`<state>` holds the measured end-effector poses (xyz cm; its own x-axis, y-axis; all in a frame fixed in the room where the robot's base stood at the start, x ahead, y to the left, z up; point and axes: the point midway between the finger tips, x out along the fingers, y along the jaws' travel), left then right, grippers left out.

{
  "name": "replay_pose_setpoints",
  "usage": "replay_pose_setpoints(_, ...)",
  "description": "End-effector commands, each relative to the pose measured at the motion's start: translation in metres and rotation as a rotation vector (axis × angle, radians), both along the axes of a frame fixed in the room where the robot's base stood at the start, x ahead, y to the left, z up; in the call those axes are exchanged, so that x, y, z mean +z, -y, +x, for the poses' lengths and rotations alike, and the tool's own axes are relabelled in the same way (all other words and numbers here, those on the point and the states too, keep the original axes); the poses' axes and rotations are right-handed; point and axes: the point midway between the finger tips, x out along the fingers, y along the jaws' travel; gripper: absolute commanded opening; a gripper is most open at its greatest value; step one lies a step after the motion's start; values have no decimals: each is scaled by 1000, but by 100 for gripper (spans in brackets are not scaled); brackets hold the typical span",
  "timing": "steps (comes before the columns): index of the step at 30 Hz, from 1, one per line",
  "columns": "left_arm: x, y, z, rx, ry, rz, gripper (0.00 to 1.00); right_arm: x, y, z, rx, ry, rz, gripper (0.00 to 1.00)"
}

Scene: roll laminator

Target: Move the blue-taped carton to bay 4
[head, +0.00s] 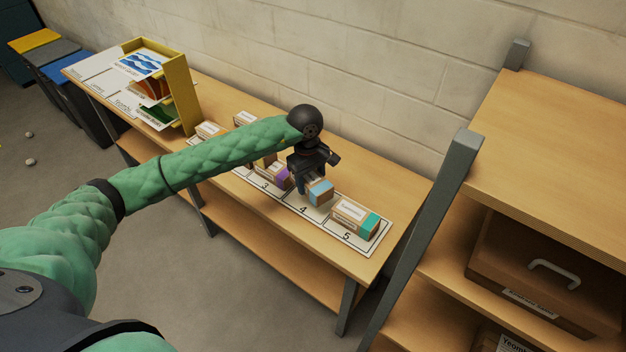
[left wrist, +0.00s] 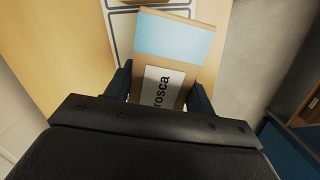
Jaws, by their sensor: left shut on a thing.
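The blue-taped carton (head: 320,192) is at bay 4 (head: 303,209) of the white numbered strip on the bench. I cannot tell whether it rests on the strip or hangs just above it. My left gripper (head: 309,181) is shut on the carton from above and hides part of it. My right gripper is in neither view.
A teal-taped carton (head: 355,219) stands in bay 5, close on the right. A purple-taped carton (head: 279,174) stands at bay 3 on the left. A yellow rack (head: 180,90) stands at the bench's left. A shelf post (head: 430,220) rises on the right.

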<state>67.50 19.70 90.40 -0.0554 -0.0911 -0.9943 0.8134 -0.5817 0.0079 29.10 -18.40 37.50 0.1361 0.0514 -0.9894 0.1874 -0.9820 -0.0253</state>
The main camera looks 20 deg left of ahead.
Motion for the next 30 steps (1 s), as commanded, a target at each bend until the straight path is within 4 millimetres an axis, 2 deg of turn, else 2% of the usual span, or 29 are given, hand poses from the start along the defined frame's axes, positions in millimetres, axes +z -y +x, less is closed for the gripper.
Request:
replay_pose_setpoints(3, -7, 0, 7, 139, -8, -6, 28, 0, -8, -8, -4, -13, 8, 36)
replay_pose_setpoints(9, -11, -1, 13, 260, -13, -9, 28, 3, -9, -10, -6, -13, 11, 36)
replay_pose_setpoints(20, -26, -1, 13, 274, -16, -8, 28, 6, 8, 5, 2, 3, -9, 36)
replay_pose_setpoints(30, -48, -1, 14, 273, -14, -10, 28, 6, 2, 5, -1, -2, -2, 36)
